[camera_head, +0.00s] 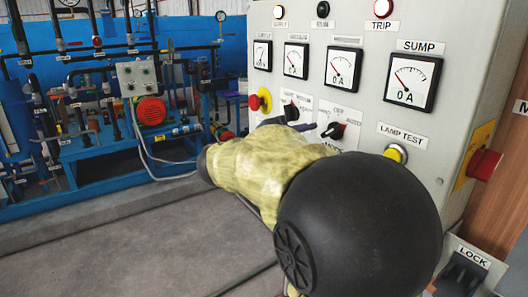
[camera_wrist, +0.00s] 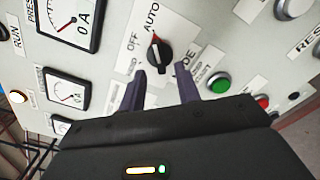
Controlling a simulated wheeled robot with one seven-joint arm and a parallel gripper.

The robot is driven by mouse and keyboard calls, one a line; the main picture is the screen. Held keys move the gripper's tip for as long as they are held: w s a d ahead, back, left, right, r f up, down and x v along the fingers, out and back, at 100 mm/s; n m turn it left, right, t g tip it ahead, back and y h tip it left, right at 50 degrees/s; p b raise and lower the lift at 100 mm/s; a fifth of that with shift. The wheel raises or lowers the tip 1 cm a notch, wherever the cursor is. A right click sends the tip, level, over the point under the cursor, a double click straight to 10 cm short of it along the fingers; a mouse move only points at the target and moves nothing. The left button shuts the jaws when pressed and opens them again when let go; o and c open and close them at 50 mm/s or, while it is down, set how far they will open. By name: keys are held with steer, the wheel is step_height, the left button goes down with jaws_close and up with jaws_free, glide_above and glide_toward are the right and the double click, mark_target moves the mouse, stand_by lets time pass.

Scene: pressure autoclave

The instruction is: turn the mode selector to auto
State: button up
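The mode selector (camera_wrist: 160,53) is a black knob with a red mark on a white plate, labelled OFF and AUTO, with a partly hidden MODE label. In the wrist view its red mark points up and left, between OFF and AUTO or close to AUTO; I cannot tell exactly. The knob also shows in the head view (camera_head: 336,131), its plate partly hidden by my arm. My gripper (camera_wrist: 161,73) is open, with its two dark purple fingers apart and nothing between them. In the wrist view the fingertips lie just below the knob, to either side; contact is not visible.
Another black selector (camera_head: 290,111) sits left of the mode selector. A green button (camera_wrist: 218,82) is near my right finger. Blue pipework stands behind left.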

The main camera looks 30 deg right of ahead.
steer(key=s+a, duration=0.1)
steer(key=a, duration=1.3)
steer(key=shift+b, duration=0.3)
steer(key=shift+f, duration=0.1)
step_height(320, 180, down, 12)
steer(key=d+n+y, duration=0.1)
steer(key=d+y, duration=0.1)
steer(key=y, duration=0.3)
steer(key=s+a+f+m+y, duration=0.2)
steer(key=a+f+m+y, duration=0.15)
steer(key=f, duration=0.35)
steer(key=s+a+f+m+t+y, duration=0.1)
steer(key=s+a+f+m+y, duration=0.15)
steer(key=f+y, duration=0.4)
steer(key=s+a+f+m+y, duration=0.2)
steer(key=a+f+m+y, duration=0.1)
steer(key=f, duration=0.6)
step_height(320, 180, up, 15)
steer(key=p, duration=1.4)
steer(key=shift+w+a+f+m+p, duration=0.15)
steer(key=shift+w+a+m+p, duration=0.15)
steer(key=shift+w+m, duration=0.1)
